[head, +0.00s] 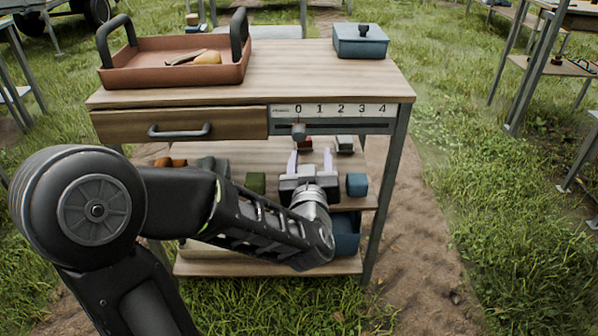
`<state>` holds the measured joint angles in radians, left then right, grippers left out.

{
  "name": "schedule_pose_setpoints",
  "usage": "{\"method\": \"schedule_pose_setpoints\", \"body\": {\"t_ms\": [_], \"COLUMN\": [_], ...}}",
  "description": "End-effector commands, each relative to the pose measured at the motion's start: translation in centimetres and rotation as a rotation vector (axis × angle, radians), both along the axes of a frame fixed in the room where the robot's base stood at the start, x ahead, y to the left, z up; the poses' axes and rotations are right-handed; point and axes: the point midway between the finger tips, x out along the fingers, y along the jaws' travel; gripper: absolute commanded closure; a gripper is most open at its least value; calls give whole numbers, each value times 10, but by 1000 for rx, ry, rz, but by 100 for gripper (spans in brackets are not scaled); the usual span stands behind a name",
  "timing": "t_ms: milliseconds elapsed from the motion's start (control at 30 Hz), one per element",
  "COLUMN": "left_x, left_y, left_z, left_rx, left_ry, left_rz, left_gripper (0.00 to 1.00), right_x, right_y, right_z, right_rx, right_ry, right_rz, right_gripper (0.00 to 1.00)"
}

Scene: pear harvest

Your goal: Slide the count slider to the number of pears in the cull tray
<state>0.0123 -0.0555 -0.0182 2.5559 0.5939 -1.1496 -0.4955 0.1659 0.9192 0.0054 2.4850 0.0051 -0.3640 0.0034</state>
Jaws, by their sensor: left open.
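The count slider's scale (345,109) is on the front edge of the wooden table, marked 0 to 4. Its grey knob (299,131) sits below the 0. A reddish-brown tray (175,78) with two dark upright handles stands on the table top at the left. In it lies a yellow-brown pear (207,58), with a thin brownish item beside it that I cannot make out clearly. My left gripper (311,158) is open and empty, its two fingers pointing toward the table just below the knob, apart from it. My right gripper is out of view.
A blue lidded box (361,42) stands at the table's back right. A closed drawer (180,126) with a dark handle is left of the scale. Grass lies to the right.

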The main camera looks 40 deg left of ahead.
Motion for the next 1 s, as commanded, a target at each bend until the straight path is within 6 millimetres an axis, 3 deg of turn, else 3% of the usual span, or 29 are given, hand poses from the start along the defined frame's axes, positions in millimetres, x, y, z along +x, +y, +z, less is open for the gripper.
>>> {"method": "schedule_pose_setpoints", "body": {"t_ms": [33,100,567,767,1000], "left_x": [-6,-11,-14,0,29], "left_y": [7,14,19,29,52], "left_z": [-4,2,9,9,7], "left_rx": [12,21,27,28,28], "left_ry": [-30,-51,-64,-63,-63], "left_rz": [27,55,72,72,73], "left_gripper": [46,46,46,46,46], "right_x": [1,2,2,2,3], "right_y": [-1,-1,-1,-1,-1], "right_z": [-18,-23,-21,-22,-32], "right_rx": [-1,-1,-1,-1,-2], "right_ry": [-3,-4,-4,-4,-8], "right_rz": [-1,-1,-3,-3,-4], "right_gripper": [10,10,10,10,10]}}
